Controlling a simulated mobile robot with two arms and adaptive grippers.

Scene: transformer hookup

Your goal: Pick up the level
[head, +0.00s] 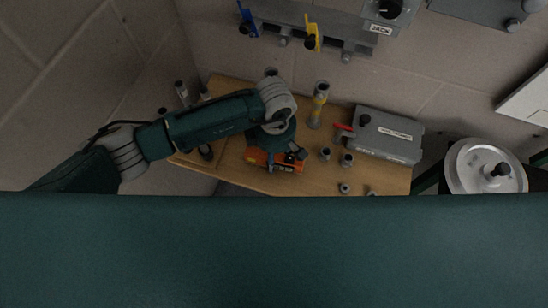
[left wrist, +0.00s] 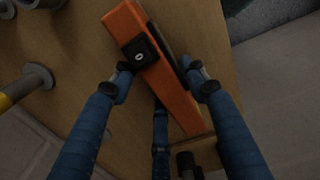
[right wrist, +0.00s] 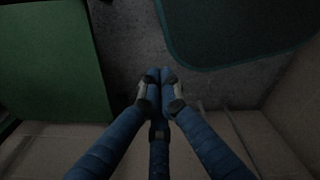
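The level is an orange bar with black parts, lying on the wooden table (head: 320,182) in the head view (head: 273,161). In the left wrist view the level (left wrist: 165,75) runs slanted between the fingers of my left gripper (left wrist: 157,74). In the head view my left gripper (head: 275,145) is over the level and hides part of it. Its fingers are spread on either side of the level; firm contact does not show. My right gripper (right wrist: 159,78) has its fingertips together, empty, away from the table.
A grey box (head: 388,135) stands on the table's right side. A round silver lid (head: 485,167) is beyond the table. Wall-mounted equipment (head: 320,25) hangs above.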

